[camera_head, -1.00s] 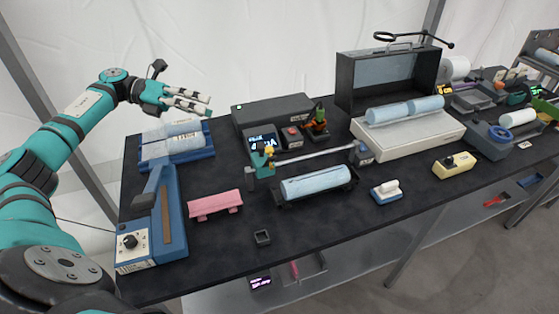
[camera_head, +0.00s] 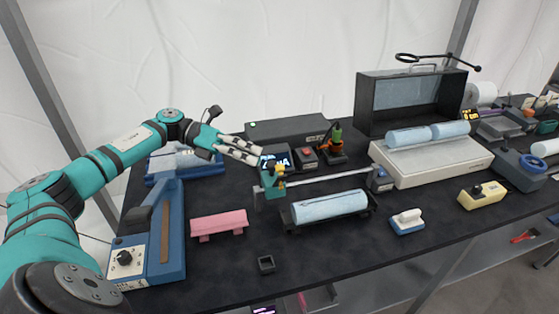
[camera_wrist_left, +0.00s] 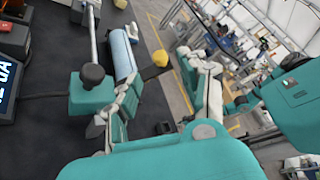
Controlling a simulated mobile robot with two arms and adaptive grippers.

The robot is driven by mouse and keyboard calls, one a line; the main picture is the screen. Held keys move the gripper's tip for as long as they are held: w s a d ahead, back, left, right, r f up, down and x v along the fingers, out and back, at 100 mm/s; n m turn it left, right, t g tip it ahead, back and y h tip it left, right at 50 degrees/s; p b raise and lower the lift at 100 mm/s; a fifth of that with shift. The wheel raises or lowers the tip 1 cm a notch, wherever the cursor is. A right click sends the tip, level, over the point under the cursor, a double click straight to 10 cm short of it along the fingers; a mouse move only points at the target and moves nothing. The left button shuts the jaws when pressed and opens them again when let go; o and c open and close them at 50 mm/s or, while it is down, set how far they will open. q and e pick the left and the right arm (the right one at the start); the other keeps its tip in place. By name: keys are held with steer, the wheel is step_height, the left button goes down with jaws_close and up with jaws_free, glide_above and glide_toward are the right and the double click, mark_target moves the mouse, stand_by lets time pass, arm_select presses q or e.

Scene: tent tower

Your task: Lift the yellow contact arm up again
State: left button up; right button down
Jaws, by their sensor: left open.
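A small yellow part (camera_head: 271,169), which I take to be the contact arm, shows on the teal carriage (camera_head: 273,189) at the left end of a metal rail. Its exact tilt is too small to tell. In the left wrist view a yellow knob (camera_wrist_left: 160,58) shows beside the blue roll, and the teal carriage (camera_wrist_left: 91,94) has a black knob on top. My left gripper (camera_head: 258,156) is open and empty, just left of and above the carriage, its fingers pointing right. Whether it touches anything cannot be told. My right gripper is not in view.
A blue roll (camera_head: 330,206) lies in a black cradle in front of the rail (camera_head: 328,181). A lit display (camera_head: 275,158) and a green-orange device (camera_head: 333,141) stand behind. A pink block (camera_head: 219,223) is at front left. The table's front middle is mostly clear.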

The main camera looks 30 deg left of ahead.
mark_target(279, 168)
arm_select(q)
steer(key=p+x, duration=0.2)
steer(key=x, duration=0.4)
steer(key=shift+d+r, duration=0.1)
steer(key=shift+w+d+f, duration=0.2)
steer(key=shift+d+f, duration=0.1)
steer(key=shift+d, duration=0.25)
steer(key=c, duration=0.3)
jaws_close()
